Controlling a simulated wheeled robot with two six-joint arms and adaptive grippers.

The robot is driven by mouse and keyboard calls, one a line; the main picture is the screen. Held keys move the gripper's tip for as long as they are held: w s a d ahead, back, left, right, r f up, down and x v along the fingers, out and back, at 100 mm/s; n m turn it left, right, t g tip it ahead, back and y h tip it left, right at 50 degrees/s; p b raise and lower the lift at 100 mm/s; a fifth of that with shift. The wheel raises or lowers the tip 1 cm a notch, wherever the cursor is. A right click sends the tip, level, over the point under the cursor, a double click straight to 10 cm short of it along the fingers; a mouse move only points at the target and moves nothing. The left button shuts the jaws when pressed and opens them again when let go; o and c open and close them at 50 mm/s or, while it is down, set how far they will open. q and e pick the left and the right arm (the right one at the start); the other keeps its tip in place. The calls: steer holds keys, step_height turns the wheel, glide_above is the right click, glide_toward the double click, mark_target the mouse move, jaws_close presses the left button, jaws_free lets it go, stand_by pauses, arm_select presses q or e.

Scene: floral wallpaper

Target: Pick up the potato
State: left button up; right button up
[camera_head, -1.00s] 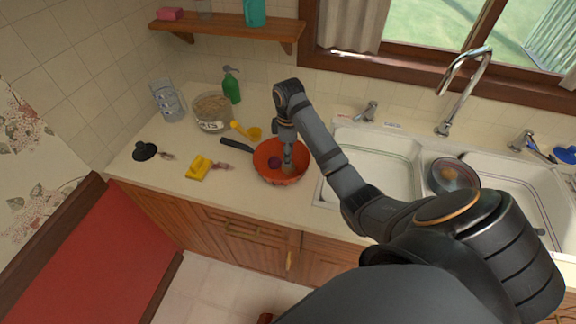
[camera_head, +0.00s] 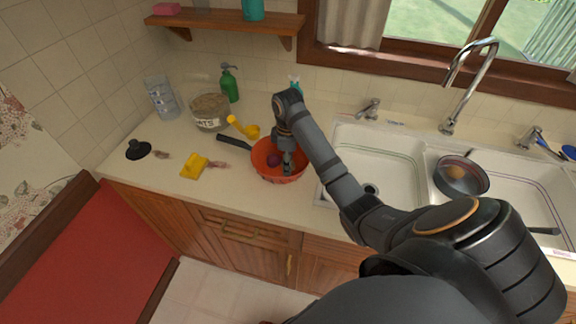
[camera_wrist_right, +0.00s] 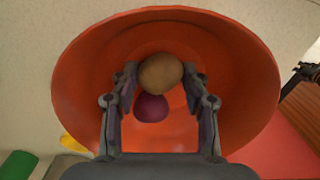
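The potato (camera_wrist_right: 160,73), tan and rounded, lies in an orange-red pan (camera_wrist_right: 85,70). In the head view the pan (camera_head: 259,162) stands on the counter left of the sink. A purple round item (camera_wrist_right: 150,108) lies beside the potato and is partly covered by it in the right wrist view. My right gripper (camera_wrist_right: 160,75) reaches down into the pan with its fingers apart, one on each side of the potato. Narrow gaps seem to show between fingertips and potato. In the head view the gripper (camera_head: 287,166) hides most of the potato. My left gripper is out of view.
The double sink (camera_head: 375,160) is right, with a metal pan (camera_head: 461,178). A shelf (camera_head: 225,22) hangs above.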

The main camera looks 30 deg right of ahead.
steer(key=shift+c, duration=0.2)
step_height(320, 180, up, 4)
steer(key=p, duration=0.4)
steer(key=shift+r, duration=0.2)
steer(key=s+a+r+p, duration=0.1)
steer(key=s+r+p, duration=0.6)
steer(key=s, duration=0.7)
steer(key=shift+r+p, duration=0.3)
steer(key=shift+r, duration=0.5)
steer(key=shift+a, duration=0.1)
